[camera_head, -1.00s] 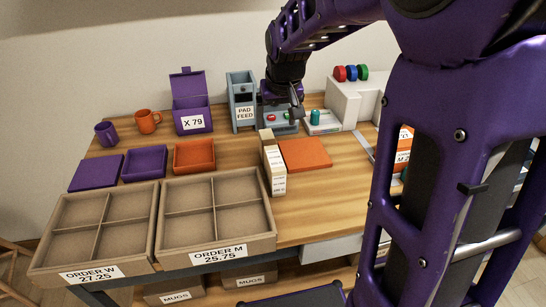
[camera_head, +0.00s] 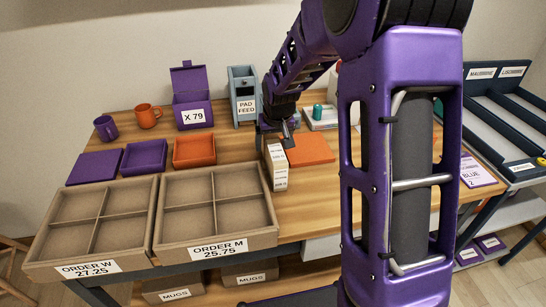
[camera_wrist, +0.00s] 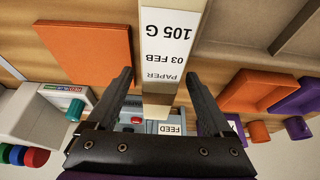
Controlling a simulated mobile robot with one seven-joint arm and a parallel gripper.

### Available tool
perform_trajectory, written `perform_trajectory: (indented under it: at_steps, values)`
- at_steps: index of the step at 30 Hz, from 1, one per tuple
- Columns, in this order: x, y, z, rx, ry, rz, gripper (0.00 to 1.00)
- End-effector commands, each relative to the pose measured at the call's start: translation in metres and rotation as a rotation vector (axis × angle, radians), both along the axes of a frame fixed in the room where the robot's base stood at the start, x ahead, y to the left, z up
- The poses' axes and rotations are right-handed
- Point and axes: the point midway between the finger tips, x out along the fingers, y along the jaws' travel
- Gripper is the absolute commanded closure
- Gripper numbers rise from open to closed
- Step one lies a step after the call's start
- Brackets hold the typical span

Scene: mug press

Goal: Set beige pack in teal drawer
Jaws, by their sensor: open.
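The beige pack (camera_head: 278,174) stands on the wooden table beside an orange flat panel, with white labels on it. In the wrist view the beige pack (camera_wrist: 158,88) shows a label reading PAPER, 03 FEB, 105 G. My gripper (camera_head: 286,142) is over the far end of the pack. In the wrist view my gripper (camera_wrist: 160,76) is open, with one finger on each side of the pack and visible gaps. Whether it touches is not shown. A blue-grey unit labelled PAD FEED (camera_head: 244,98) stands behind; I cannot tell whether it holds the teal drawer.
The orange panel (camera_head: 309,150) lies right of the pack. Divided trays ORDER M (camera_head: 218,243) and ORDER W (camera_head: 90,265) fill the front left. An orange tray (camera_head: 194,151) and purple box (camera_head: 192,110) are behind them. A labelled rack (camera_head: 500,110) stands right.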

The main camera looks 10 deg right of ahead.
Motion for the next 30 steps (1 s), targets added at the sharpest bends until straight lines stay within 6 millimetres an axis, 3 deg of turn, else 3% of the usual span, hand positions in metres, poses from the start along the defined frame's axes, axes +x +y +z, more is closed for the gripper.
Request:
perform_trajectory:
  at_steps: [1,6,14,27,30]
  values:
    - [0.002,0.000,-0.011,0.000,0.004,0.000,0.15]
    - [0.010,0.000,-0.025,0.000,0.001,0.000,0.15]
    - [0.010,0.000,-0.026,0.000,0.000,-0.001,0.17]
    - [0.010,0.000,-0.026,0.000,0.000,-0.001,0.96]
    - [0.010,0.000,-0.026,0.000,0.001,-0.001,1.00]
